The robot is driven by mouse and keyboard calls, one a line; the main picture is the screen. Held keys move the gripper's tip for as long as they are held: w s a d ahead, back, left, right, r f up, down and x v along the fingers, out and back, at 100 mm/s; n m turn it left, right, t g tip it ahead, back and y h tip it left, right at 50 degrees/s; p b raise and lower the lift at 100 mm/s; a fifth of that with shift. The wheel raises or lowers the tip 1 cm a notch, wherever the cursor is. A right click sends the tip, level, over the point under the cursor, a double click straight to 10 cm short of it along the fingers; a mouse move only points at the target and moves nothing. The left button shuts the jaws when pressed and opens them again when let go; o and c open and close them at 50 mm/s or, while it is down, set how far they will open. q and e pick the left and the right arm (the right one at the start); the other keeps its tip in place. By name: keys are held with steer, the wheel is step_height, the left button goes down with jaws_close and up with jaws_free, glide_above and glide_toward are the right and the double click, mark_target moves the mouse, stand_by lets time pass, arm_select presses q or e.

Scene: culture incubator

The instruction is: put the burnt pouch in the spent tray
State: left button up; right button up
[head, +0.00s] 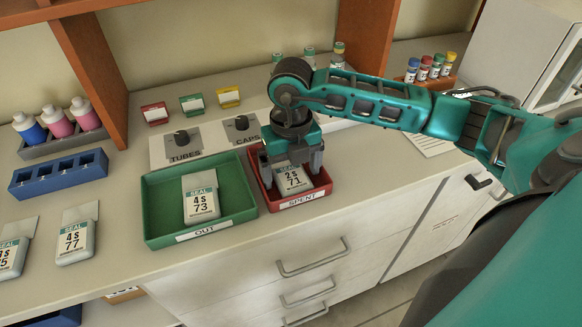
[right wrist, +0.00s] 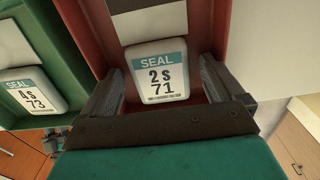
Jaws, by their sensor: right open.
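A white pouch labelled "SEAL 2 S 71" (head: 292,180) lies in the red tray marked SPENT (head: 304,201). It also shows in the right wrist view (right wrist: 159,78), between my open fingers. My right gripper (head: 293,168) is open, reaching down over the red tray with a finger on each side of the pouch. Whether the fingers touch it I cannot tell. A pouch labelled "4 S 73" (head: 201,205) lies in the green tray marked OUT (head: 160,232). Pouches "4 S 77" (head: 75,240) and one ending in 5 (head: 10,256) lie on the counter at left. My left gripper is not in view.
A blue rack (head: 58,174) and several bottles (head: 57,121) are at left. Capped vials (head: 423,70) stand at back right. The counter (head: 115,268) left of the green tray has bare room.

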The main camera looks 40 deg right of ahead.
mark_target(291, 175)
step_height(291, 175, up, 12)
stand_by(0.4)
stand_by(0.5)
